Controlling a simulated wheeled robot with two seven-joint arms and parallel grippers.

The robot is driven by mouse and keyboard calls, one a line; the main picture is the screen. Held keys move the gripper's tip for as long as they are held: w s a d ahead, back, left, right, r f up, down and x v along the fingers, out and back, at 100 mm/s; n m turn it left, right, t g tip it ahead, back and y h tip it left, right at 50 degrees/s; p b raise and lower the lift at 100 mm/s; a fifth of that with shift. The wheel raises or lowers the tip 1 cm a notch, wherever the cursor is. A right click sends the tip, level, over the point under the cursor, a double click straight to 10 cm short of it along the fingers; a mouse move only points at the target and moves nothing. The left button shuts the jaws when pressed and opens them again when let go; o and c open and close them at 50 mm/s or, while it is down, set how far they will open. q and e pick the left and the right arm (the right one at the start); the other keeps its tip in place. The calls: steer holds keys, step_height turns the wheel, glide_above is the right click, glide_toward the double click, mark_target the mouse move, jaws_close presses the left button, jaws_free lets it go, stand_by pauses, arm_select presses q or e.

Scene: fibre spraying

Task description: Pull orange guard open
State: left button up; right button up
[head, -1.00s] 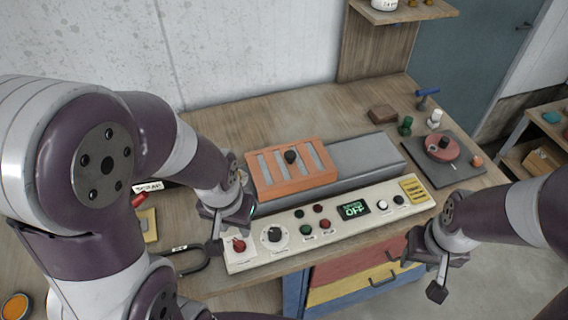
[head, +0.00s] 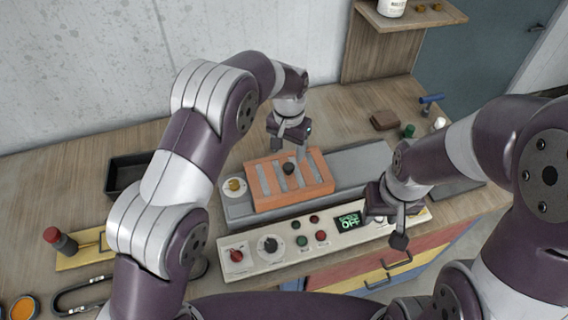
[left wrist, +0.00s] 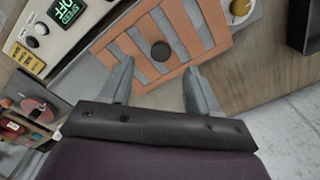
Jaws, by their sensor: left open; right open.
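The orange guard (head: 262,190) is a slatted cover with a dark round knob (head: 288,168). It sits on a grey machine bed (head: 362,161) behind the control panel. My left gripper (head: 290,150) is above the guard's back edge, pointing down, open and empty. In the left wrist view the orange guard (left wrist: 195,20) and its knob (left wrist: 160,50) lie ahead of the open fingers (left wrist: 155,88), with the knob roughly between them and apart from them. My right gripper (head: 398,225) is open over the right part of the control panel.
The control panel (head: 275,265) has several knobs, buttons and a display (head: 349,222) reading OFF. A black tray (head: 125,172) stands at the left. A brown block (head: 384,120) and a green knob (head: 408,130) are at the back right. Drawers (head: 390,262) are below the table.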

mark_target(289, 165)
arm_select(q)
steer(key=f, duration=0.2)
steer(key=w+f+p, duration=0.1)
steer(key=f, duration=0.1)
steer(key=f+p, duration=0.1)
steer(key=f, duration=0.2)
steer(key=shift+w+d, duration=0.1)
steer(key=shift+w, duration=0.2)
steer(key=shift+s+f, duration=0.15)
steer(key=shift+f, duration=0.2)
steer(key=shift+s, duration=0.25)
steer(key=shift+w+f, duration=0.15)
steer(key=c, duration=0.4)
jaws_close()
arm_select(e)
steer(key=r, duration=0.1)
steer(key=w+r, duration=0.1)
steer(key=r, duration=0.1)
steer(key=shift+w+d+r, duration=0.1)
steer(key=shift+w+d, duration=0.05)
steer(key=shift+w, duration=0.05)
